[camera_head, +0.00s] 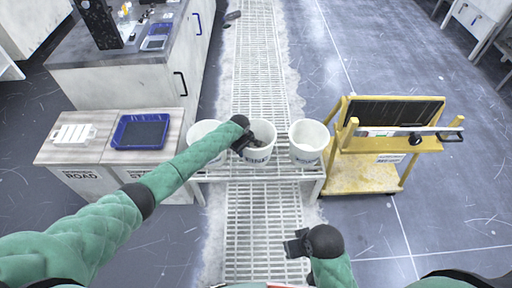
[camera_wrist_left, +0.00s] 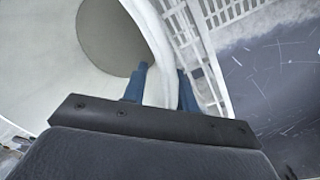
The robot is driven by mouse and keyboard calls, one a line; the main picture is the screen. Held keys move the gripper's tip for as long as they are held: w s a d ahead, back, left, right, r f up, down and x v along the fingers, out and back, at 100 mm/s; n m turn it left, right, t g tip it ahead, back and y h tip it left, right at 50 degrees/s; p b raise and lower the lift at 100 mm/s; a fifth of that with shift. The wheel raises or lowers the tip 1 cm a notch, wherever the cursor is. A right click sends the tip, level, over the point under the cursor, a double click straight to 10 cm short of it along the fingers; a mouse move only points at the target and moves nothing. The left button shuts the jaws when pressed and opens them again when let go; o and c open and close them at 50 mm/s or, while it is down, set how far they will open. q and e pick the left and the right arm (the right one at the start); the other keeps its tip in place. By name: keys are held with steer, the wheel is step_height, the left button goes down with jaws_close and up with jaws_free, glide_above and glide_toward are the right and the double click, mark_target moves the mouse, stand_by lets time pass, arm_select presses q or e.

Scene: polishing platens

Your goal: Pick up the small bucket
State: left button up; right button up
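Three white buckets stand in a row on a white rack (camera_head: 255,176) in the head view: a left one (camera_head: 203,130), a middle one (camera_head: 264,133) and a right one (camera_head: 308,136). They look much alike in size. My left gripper (camera_head: 243,149) is at the left rim of the middle bucket. In the left wrist view its two blue fingers (camera_wrist_left: 161,90) lie on either side of the white bucket wall (camera_wrist_left: 160,55), close against it, with the wall filling the gap. My right gripper (camera_head: 296,244) hangs below the rack, away from the buckets; its fingers are too small to judge.
A blue tray (camera_head: 119,145) and a white rack-like item (camera_head: 73,133) sit on low cabinets at left. A yellow cart (camera_head: 363,180) stands close to the right bucket. A grated walkway (camera_head: 262,70) runs through the middle.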

arm_select(q)
jaws_close()
stand_by(1.4)
